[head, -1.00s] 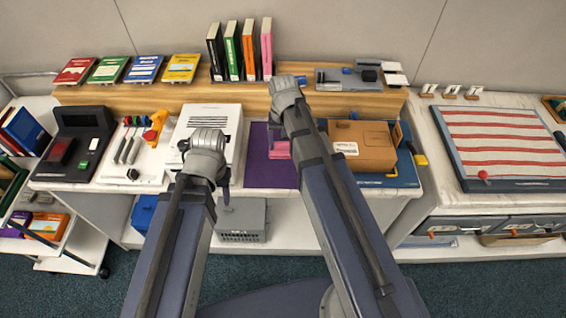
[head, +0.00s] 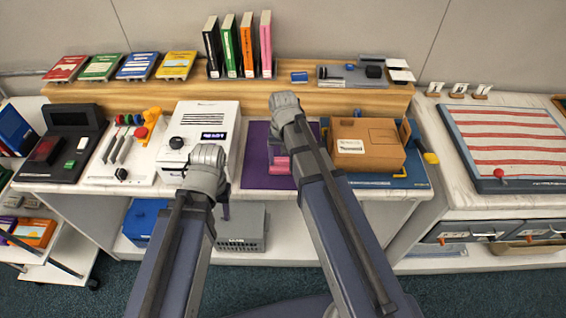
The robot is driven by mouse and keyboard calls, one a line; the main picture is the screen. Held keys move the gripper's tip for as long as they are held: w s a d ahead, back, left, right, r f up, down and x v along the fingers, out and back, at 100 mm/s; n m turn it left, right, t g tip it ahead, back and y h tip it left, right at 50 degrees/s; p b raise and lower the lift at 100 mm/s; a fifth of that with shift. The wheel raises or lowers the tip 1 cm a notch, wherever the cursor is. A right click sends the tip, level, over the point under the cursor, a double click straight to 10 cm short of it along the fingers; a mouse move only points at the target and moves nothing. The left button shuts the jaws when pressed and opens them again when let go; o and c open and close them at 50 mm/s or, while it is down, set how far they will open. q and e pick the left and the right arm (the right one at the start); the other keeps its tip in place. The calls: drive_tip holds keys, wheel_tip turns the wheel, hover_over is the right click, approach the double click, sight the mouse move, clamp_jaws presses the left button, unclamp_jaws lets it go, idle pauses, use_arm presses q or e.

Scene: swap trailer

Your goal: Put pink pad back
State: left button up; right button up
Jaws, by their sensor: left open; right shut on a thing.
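The pink pad (head: 280,165) is a small pink block low over the purple mat (head: 254,178), partly hidden by my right arm. My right gripper (head: 276,150) points down and is shut on the pad. I cannot tell whether the pad touches the mat. My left gripper (head: 223,208) is open and empty in front of the table edge, with its fingers mostly hidden behind its wrist.
A white device (head: 200,120) stands left of the mat, and a cardboard box (head: 366,145) on a blue mat stands right. A wooden shelf (head: 180,97) behind holds upright books, including a pink book (head: 265,45). A grey crate (head: 241,222) sits below.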

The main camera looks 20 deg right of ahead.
sight(283, 160)
drive_tip(key=shift+r, duration=0.1)
drive_tip(key=o, duration=0.7)
drive_tip(key=shift+f, duration=0.2)
drive_tip(key=o, duration=0.4)
drive_tip(key=shift+o, duration=0.2)
drive_tip(key=shift+r, duration=0.2)
wheel_tip(283, 160, up, 12)
drive_tip(key=p, duration=1.2)
drive_tip(key=s+a+n+h, duration=0.1)
drive_tip(key=s+a+n, duration=0.6)
drive_tip(key=s+a, duration=0.3)
drive_tip(key=s, duration=0.4)
drive_tip(key=shift+a, duration=0.15)
